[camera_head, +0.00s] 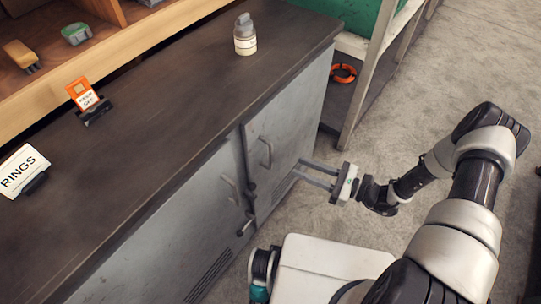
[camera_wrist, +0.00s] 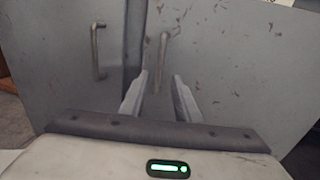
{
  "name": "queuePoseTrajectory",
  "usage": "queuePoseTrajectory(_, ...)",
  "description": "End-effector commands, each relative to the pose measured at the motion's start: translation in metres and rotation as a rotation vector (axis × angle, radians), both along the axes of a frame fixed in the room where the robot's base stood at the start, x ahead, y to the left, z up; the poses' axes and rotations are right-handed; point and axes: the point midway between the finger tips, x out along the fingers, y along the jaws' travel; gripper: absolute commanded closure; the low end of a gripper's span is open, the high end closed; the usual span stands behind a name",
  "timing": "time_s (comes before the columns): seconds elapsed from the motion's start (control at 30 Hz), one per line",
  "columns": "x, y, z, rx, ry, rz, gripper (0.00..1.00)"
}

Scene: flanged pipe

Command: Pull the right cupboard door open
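The grey right cupboard door (camera_head: 290,130) is under the dark worktop and looks shut, with a dark seam on its left side. Its upright bar handle (camera_head: 265,152) is near that seam. In the wrist view the right door's handle (camera_wrist: 161,60) appears between and beyond the fingertips. My gripper (camera_head: 299,168) is open and empty, its two fingers pointing at the door, short of the handle. It also shows in the wrist view (camera_wrist: 160,79). The left door (camera_head: 180,215) has a similar handle (camera_head: 230,188), also in the wrist view (camera_wrist: 98,50).
A dark lever (camera_head: 245,227) sticks out low by the seam. A shelf rack (camera_head: 371,60) stands beyond the cupboard's right end. The floor (camera_head: 440,70) at right is clear.

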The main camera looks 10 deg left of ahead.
Motion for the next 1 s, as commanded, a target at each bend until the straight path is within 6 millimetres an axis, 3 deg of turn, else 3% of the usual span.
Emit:
queuePoseTrajectory(0.3, 0.012, 0.070, 0.000, 0.000, 0.000, 0.005, 0.71)
queuePoseTrajectory(0.5, 0.019, 0.101, 0.000, 0.000, -0.002, 0.003, 0.71)
queuePoseTrajectory(0.7, 0.023, 0.115, 0.000, -0.001, -0.002, 0.002, 0.71)
queuePoseTrajectory(1.0, 0.023, 0.117, 0.000, -0.001, -0.002, 0.002, 0.72)
